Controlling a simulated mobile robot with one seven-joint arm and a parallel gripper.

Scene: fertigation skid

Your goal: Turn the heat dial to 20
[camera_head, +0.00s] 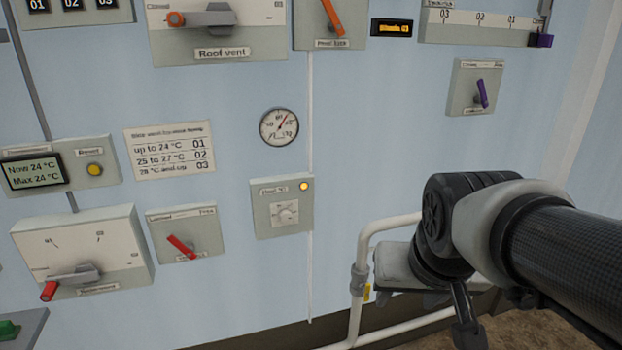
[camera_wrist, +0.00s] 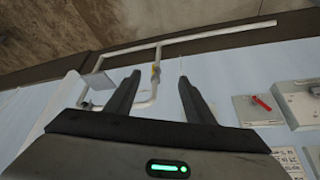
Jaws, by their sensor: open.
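The heat dial (camera_head: 286,212) is a small pale round knob on a grey box (camera_head: 264,224) on the pale blue wall, in the middle of the head view. The box's label appears to read "Heat °C", and a small yellow light (camera_head: 304,186) sits above the knob. The dial's numbers and pointer are too small to read. My gripper is open and empty in the wrist view (camera_wrist: 158,95), its two black fingers apart. In the head view my arm comes in from the right, with the hand right of and below the dial, apart from it. I cannot make out the dial in the wrist view.
A white pipe (camera_head: 357,310) runs up the wall just right of the dial. A red-lever switch (camera_head: 182,247) and a larger red-tipped lever box (camera_head: 75,274) are on the left. A round gauge (camera_head: 279,127) is above. The wall around the dial is clear.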

